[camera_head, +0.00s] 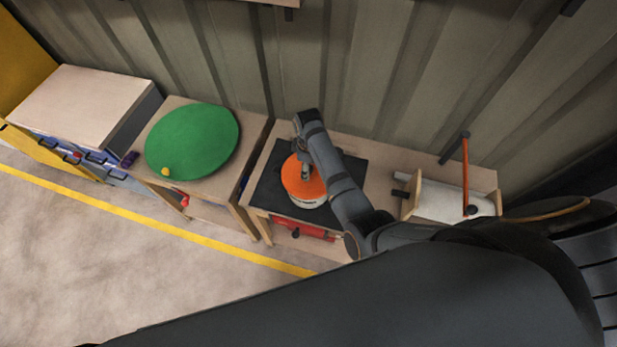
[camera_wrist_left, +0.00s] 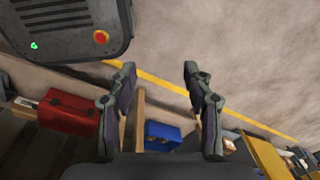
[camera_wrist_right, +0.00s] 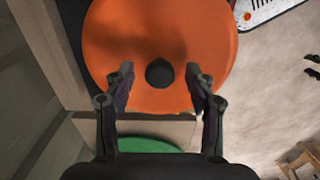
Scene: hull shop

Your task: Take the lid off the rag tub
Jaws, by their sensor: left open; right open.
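The rag tub (camera_head: 309,205) is a white round tub on a black mat on the middle bench. Its orange lid (camera_head: 291,181) sits on top, partly hidden by my right arm. In the right wrist view the orange lid (camera_wrist_right: 120,35) fills the upper middle, with a dark round knob (camera_wrist_right: 160,73) at its centre. My right gripper (camera_wrist_right: 160,80) is open above the lid, its fingers on either side of the knob with gaps showing. My left gripper (camera_wrist_left: 160,75) is open and empty, away from the tub; the head view does not show it.
A green disc (camera_head: 192,140) with a yellow spot lies on the bench to the left. A holder with a white roll (camera_head: 440,198) and an orange bar (camera_head: 465,170) stands right of the tub. A corrugated wall (camera_head: 330,60) rises behind. The floor in front is clear.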

